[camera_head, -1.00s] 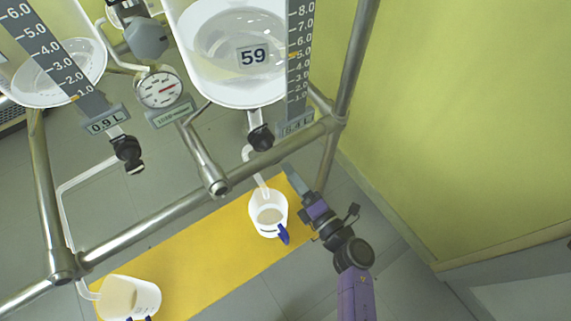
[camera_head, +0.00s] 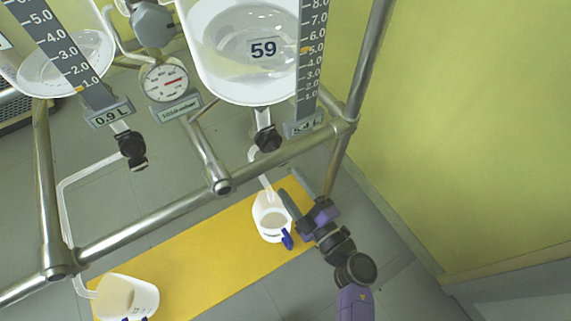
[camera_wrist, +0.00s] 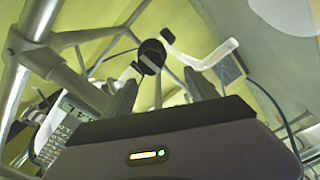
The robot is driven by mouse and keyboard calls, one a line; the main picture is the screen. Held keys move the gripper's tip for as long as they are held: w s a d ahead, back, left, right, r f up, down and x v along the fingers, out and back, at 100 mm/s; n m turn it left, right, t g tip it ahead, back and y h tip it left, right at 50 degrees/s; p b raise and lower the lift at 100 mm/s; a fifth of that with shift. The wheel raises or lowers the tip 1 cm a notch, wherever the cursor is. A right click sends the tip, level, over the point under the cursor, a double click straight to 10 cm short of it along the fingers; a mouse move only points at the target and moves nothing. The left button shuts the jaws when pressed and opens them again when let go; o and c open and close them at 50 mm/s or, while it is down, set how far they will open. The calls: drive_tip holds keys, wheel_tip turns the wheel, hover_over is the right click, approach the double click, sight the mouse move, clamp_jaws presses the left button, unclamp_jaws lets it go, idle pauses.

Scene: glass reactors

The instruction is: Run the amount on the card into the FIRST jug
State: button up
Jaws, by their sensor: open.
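The right glass vessel (camera_head: 243,88) bears a "59" label, and a plate (camera_head: 304,125) beside it seems to read 5.4 L. A black valve knob (camera_head: 267,138) sits on its outlet. A white jug (camera_head: 272,217) with a blue handle stands below on the yellow mat (camera_head: 215,262). A second jug (camera_head: 128,297), holding pale liquid, stands at the mat's left end. My gripper (camera_head: 296,190) is open and empty, right of the outlet tube and below the knob. In the wrist view a black knob (camera_wrist: 152,56) shows beyond and between the fingers. I cannot make out the card.
A steel frame rail (camera_head: 150,217) crosses in front of the outlets. The left vessel (camera_head: 70,72) has a 0.9 L plate (camera_head: 109,112) and its own black knob (camera_head: 132,146). A round gauge (camera_head: 165,81) hangs between the vessels. A yellow-green wall (camera_head: 470,130) is at right.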

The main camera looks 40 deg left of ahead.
sight(285, 164)
drive_tip(key=shift+w+a+r+m+b, duration=0.15)
drive_tip(key=shift+w+a+m+b, duration=0.65)
drive_tip(key=shift+m, duration=1.4)
drive_tip(key=shift+w+a+r+m+b, duration=0.2)
drive_tip(key=shift+w+a+m, duration=0.65)
drive_tip(key=shift+m, duration=1.35)
drive_tip(key=shift+w+a+r+m+b, duration=0.1)
drive_tip(key=shift+w+a+m+b, duration=0.45)
drive_tip(key=shift+a+m, duration=1.15)
drive_tip(key=shift+s+d+m, duration=0.1)
drive_tip(key=shift+d+m, duration=0.4)
drive_tip(key=shift+c, duration=0.2)
drive_tip(key=c, duration=1.4)
drive_tip(key=shift+o, duration=0.2)
drive_tip(key=shift+n+t+p, duration=0.3)
drive_tip(key=shift+n+p, duration=1)
drive_tip(key=shift+n, duration=1.5)
